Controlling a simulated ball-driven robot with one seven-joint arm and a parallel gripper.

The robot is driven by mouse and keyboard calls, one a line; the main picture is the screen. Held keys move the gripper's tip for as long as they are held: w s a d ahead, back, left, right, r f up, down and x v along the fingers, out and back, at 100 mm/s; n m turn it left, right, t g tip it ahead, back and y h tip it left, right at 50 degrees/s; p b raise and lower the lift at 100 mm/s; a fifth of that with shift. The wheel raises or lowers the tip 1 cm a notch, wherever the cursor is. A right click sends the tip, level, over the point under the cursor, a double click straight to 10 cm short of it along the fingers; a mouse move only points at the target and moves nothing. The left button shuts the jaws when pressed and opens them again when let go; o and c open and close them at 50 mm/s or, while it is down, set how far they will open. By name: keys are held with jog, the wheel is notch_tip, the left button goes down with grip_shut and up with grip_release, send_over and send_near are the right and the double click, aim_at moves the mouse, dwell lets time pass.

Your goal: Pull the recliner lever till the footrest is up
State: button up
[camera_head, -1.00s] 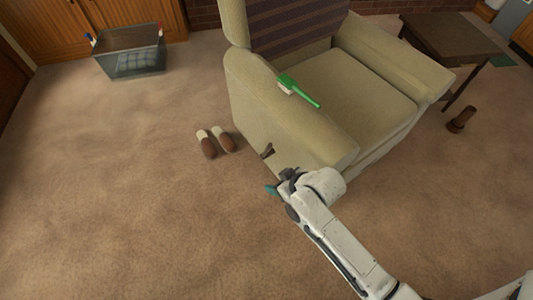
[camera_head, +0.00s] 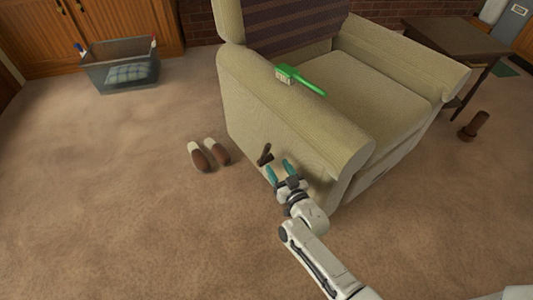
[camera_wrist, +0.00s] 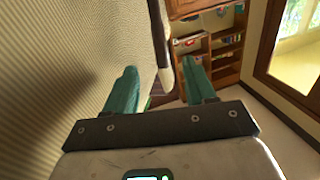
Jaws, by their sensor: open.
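The beige recliner (camera_head: 300,142) stands right of centre in the head view, its seat front (camera_head: 385,165) flat and folded down. Its dark brown lever (camera_head: 265,155) sticks out from the near side panel, tilted slightly. My gripper (camera_head: 279,169) is open, its two teal fingers just right of and below the lever, close to the panel. The fingers look apart from the lever. In the wrist view, the open fingers (camera_wrist: 160,85) have the beige fabric on their left. A slim upright shape shows between them; I cannot tell if it is the lever.
A green-handled brush (camera_head: 300,80) lies on the near armrest. A pair of slippers (camera_head: 208,155) lies on the carpet left of the chair. A grey bin (camera_head: 122,78) stands at the back left, a side table (camera_head: 455,38) at the right.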

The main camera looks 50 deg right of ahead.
aim_at(268, 153)
jog(key=b+x, duration=0.5)
jog(key=x, duration=0.3)
jog(key=shift+w+f, duration=0.15)
jog(key=shift+f, duration=0.05)
jog(key=shift+w+d+r, duration=0.2)
jog(key=shift+w+d, duration=0.05)
jog(key=shift+w, duration=0.35)
jog(key=shift+c, duration=0.2)
grip_shut()
